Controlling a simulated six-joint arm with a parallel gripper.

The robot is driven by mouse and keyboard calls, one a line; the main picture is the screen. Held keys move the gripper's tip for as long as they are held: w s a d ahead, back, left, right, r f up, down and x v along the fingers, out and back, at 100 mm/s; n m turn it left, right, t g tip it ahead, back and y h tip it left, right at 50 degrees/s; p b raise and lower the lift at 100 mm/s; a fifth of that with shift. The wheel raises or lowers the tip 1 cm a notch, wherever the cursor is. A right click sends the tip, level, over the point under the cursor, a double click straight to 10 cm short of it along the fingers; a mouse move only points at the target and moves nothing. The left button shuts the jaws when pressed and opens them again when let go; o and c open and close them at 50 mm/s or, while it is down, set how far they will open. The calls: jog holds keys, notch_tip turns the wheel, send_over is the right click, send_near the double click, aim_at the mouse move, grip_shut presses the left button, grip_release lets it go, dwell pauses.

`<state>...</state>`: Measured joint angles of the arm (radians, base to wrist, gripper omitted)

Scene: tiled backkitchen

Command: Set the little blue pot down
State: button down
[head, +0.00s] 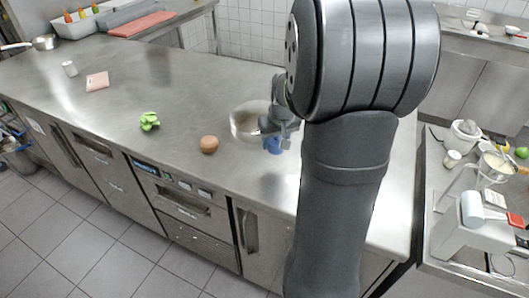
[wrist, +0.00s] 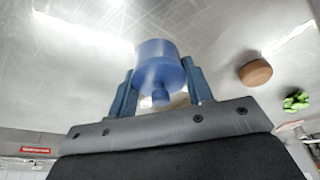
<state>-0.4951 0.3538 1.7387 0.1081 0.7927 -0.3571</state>
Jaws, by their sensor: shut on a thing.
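The little blue pot (wrist: 158,62) is between the fingers of my gripper (wrist: 160,88) in the wrist view, and the fingers are shut on it. In the head view the blue pot (head: 273,147) shows only in small part, low at my gripper (head: 278,135), over the right part of the steel counter (head: 190,90). My arm hides much of that area. I cannot tell whether the pot touches the counter.
A brown round object (head: 209,144) and a green lumpy object (head: 149,121) lie further left.

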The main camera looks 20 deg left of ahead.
aim_at(263, 158)
jog(key=a+f, duration=0.1)
jog(key=a, duration=0.1)
jog(key=a+f, duration=0.1)
jog(key=shift+a+f, duration=0.15)
jog(key=shift+a, duration=0.2)
jog(key=shift+f, duration=1.9)
jog(key=shift+f, duration=0.15)
jog(key=c, duration=0.7)
grip_release()
jog(key=v, duration=1.2)
